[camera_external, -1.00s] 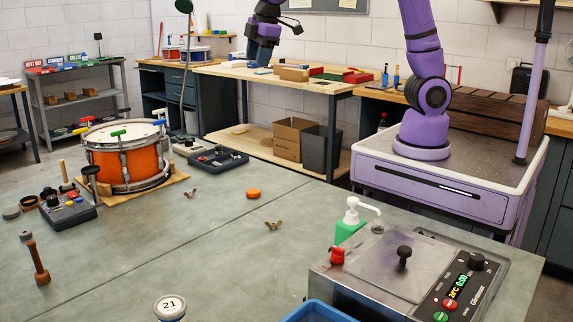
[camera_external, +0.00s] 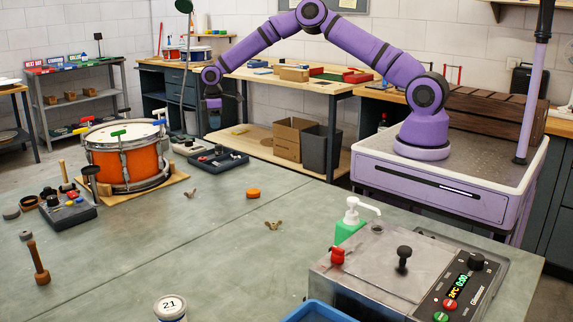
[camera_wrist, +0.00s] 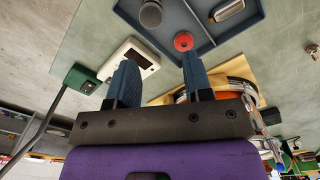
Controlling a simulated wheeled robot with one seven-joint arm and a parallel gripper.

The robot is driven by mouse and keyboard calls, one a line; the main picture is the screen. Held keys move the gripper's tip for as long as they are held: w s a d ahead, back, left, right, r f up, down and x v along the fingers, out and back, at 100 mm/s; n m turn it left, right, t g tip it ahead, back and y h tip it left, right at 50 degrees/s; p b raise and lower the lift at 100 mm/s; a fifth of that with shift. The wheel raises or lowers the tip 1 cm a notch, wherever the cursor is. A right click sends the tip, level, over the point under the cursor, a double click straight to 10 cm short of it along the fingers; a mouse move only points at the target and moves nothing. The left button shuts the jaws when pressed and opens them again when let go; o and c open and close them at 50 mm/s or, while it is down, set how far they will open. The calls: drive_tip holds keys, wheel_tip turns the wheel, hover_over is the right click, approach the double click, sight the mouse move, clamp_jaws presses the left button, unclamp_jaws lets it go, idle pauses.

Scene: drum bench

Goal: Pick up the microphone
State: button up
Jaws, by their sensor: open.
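A short dark cylinder with a rounded grey end (camera_wrist: 150,14), which looks like the microphone, lies in a blue-grey tray (camera_wrist: 203,47) at the top of the wrist view, partly cut off by the frame edge. My gripper (camera_external: 213,106) hangs above the bench's far side, close to the tray. In the wrist view my gripper (camera_wrist: 160,68) is open, with nothing between its fingers and the tray beyond them.
The tray also holds a red round piece (camera_wrist: 183,41) and a silver item (camera_wrist: 230,8). A white device with a display (camera_wrist: 132,57) and a green box (camera_wrist: 82,78) are beside it. The orange drum (camera_external: 127,163) stands left of the tray. A gooseneck lamp (camera_external: 184,6) rises nearby.

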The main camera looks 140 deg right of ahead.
sight(218, 145)
drive_tip(key=shift+s+d+f, duration=0.5)
drive_tip(key=shift+s+f, duration=0.15)
drive_tip(key=shift+f, duration=0.15)
wheel_tip(218, 145, down, 5)
drive_tip(key=shift+a+f, duration=0.15)
drive_tip(key=shift+f, duration=1.2)
drive_tip(key=shift+a+f, duration=0.1)
drive_tip(key=shift+f, duration=1.25)
drive_tip(key=c, duration=0.7)
